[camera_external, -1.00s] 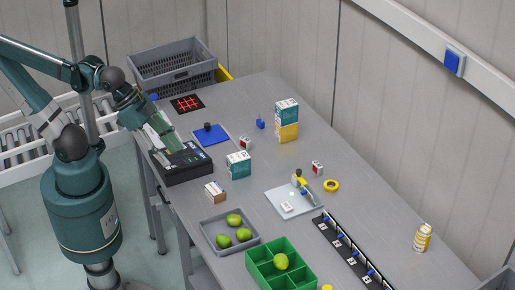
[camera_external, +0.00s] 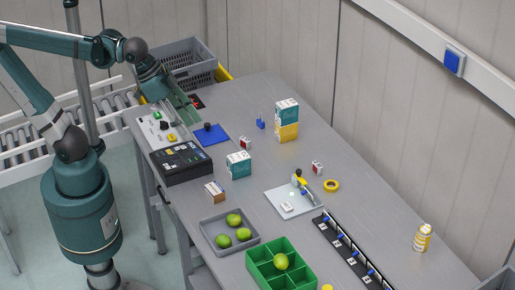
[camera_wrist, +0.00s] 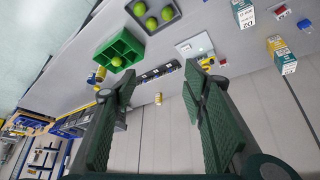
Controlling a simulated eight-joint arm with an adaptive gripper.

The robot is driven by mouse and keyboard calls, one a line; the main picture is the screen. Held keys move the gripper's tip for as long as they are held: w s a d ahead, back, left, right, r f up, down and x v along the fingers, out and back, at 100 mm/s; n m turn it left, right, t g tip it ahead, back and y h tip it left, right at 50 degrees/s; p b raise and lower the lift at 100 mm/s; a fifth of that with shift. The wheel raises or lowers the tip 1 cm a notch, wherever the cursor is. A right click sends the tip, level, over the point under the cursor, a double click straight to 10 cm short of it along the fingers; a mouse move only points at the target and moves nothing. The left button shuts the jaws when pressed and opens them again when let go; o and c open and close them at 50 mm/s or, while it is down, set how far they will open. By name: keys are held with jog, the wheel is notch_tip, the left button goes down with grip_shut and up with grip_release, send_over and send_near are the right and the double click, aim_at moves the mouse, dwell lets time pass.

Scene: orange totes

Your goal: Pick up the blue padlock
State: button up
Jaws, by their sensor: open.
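The blue padlock (camera_external: 261,124) stands on the grey table in the external view, just left of the stacked teal and yellow boxes (camera_external: 287,121). A small blue thing at the right of the wrist view (camera_wrist: 304,24) looks like the same padlock. My gripper (camera_external: 189,112) is left of the padlock in the external view, raised near the table's back left. In the wrist view my gripper (camera_wrist: 160,82) has its two green fingers wide apart with nothing between them.
A blue mat with a dark knob (camera_external: 210,134) and a red-and-white cube (camera_external: 245,143) lie between gripper and padlock. A teal box (camera_external: 238,165), lime tray (camera_external: 230,232) and green divided bin (camera_external: 281,268) stand nearer. Table right of the stack is clear.

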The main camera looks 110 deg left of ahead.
jog(key=w+a+r+n+g, duration=0.1)
jog(key=w+a+r+n, duration=0.1)
jog(key=w+a, duration=0.35)
jog(key=w+a+r+n+g, duration=0.1)
jog(key=w+a+r, duration=0.1)
jog(key=a, duration=0.7)
jog(key=n+g+b, duration=0.2)
jog(key=n+g, duration=0.2)
jog(key=n, duration=0.4)
send_over(261, 120)
notch_tip(261, 120, down, 8)
jog(key=shift+h, duration=0.4)
jog(key=f, duration=2.9)
jog(key=shift+s+f, duration=0.1)
jog(key=shift+s, duration=0.15)
jog(key=shift+f, duration=0.35)
jog(key=shift+f, duration=0.1)
jog(key=shift+f, duration=1.2)
jog(key=shift+f, duration=0.1)
